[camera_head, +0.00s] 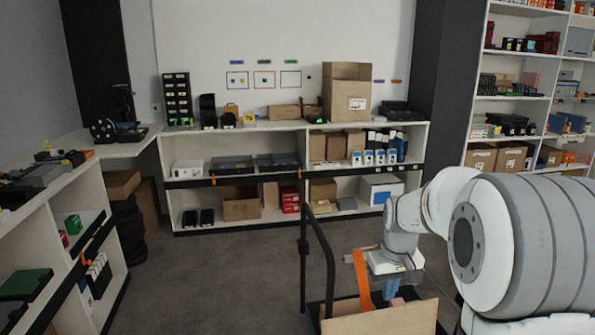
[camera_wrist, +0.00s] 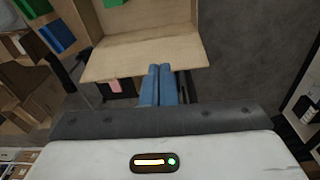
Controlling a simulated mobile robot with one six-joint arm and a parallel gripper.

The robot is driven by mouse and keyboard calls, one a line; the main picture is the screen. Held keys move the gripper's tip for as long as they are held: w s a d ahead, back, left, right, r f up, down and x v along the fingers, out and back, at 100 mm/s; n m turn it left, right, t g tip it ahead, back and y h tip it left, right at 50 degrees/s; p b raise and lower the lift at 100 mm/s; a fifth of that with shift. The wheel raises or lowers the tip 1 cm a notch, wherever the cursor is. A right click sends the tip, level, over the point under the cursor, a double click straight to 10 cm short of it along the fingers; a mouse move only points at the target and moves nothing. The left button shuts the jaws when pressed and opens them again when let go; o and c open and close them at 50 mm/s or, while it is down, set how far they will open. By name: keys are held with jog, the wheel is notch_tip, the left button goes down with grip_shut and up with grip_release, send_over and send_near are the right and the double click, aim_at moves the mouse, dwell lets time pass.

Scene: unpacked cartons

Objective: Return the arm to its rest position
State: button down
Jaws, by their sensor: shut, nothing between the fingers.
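My gripper (camera_head: 391,289) hangs at the end of my arm at the lower right of the head view, just behind and above an open cardboard carton (camera_head: 380,318). Its two blue fingers (camera_wrist: 158,84) lie side by side, shut, with nothing between them, in the wrist view. The carton, likely the same one, shows in the wrist view (camera_wrist: 150,57) behind the fingertips; I cannot tell whether they touch it. A small pink item (camera_wrist: 114,86) shows by the carton's edge. My arm bends down from the right side of the head view.
A low white shelf unit (camera_head: 245,152) with boxes stands along the back wall. Another shelf (camera_head: 75,190) is at the left, and tall shelves (camera_head: 520,75) stand at the right. A dark rail (camera_head: 304,230) rises beside the carton. The grey floor (camera_head: 230,275) is clear at middle left.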

jog(key=s+a+r+p, duration=0.2)
jog(key=s+r, duration=0.2)
jog(key=s, duration=0.3)
jog(key=s+a+r+m+t+p, duration=0.1)
jog(key=s+a+r+p, duration=0.1)
jog(key=s, duration=0.5)
jog(key=s+a+r+p, duration=0.2)
jog(key=s+r+p, duration=0.2)
jog(key=s+r, duration=0.2)
jog(key=shift+s+a+r+t, duration=0.15)
jog(key=shift+s+t, duration=0.15)
jog(key=shift+s, duration=0.75)
